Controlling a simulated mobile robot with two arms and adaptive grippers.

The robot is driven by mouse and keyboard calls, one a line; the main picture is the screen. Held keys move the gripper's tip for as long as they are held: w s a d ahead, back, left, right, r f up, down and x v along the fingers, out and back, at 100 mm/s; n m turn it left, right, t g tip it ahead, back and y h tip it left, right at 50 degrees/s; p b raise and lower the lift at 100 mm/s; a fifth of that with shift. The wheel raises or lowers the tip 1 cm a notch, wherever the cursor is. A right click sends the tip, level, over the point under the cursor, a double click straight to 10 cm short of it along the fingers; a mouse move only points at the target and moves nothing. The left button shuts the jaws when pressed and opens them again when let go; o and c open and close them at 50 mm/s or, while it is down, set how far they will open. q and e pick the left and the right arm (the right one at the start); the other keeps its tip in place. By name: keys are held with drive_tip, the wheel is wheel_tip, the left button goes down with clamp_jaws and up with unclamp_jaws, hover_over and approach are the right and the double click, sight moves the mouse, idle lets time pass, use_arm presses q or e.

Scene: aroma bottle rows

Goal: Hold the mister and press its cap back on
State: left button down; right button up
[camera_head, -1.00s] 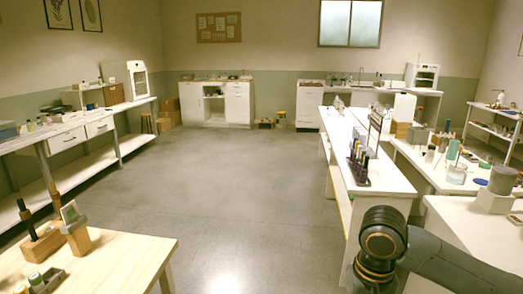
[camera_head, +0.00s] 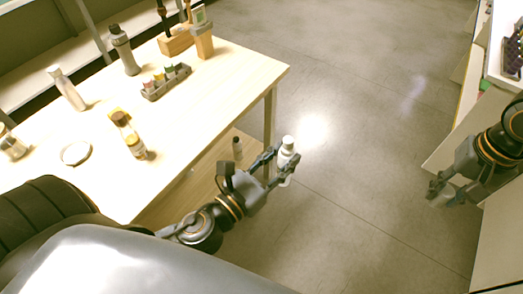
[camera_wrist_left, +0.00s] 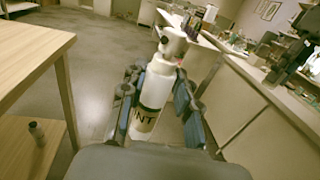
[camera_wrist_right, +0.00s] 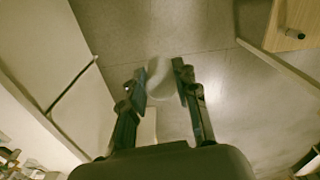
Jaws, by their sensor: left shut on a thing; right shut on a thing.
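The mister (camera_head: 284,158) is a white bottle with dark lettering and a white spray head. It also shows in the left wrist view (camera_wrist_left: 156,90), where the spray head (camera_wrist_left: 172,42) is uncovered. My left gripper (camera_head: 278,166) is shut around its body and holds it roughly upright over the floor, past the wooden table's edge. My right gripper (camera_head: 448,194) is well to the right, apart from the mister. It is shut on a pale, rounded cap, clearest in the right wrist view (camera_wrist_right: 160,82). The cap's inside is hidden.
The wooden table (camera_head: 222,95) on the left carries several bottles, a small rack of vials (camera_head: 166,82) and a white ring-like dish (camera_head: 75,153). A dark-capped small bottle (camera_head: 237,148) stands on its lower shelf. A white bench (camera_head: 505,225) is at right. Open floor lies between.

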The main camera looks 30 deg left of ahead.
use_arm(q)
drive_tip(key=w+d+m+g+h, duration=0.3)
drive_tip(key=d+h, duration=0.3)
drive_tip(key=d, duration=0.2)
drive_tip(key=shift+w+d+r+m+g+h, duration=0.15)
drive_tip(key=shift+w+r+m+g+h, duration=0.15)
drive_tip(key=shift+m, duration=0.6)
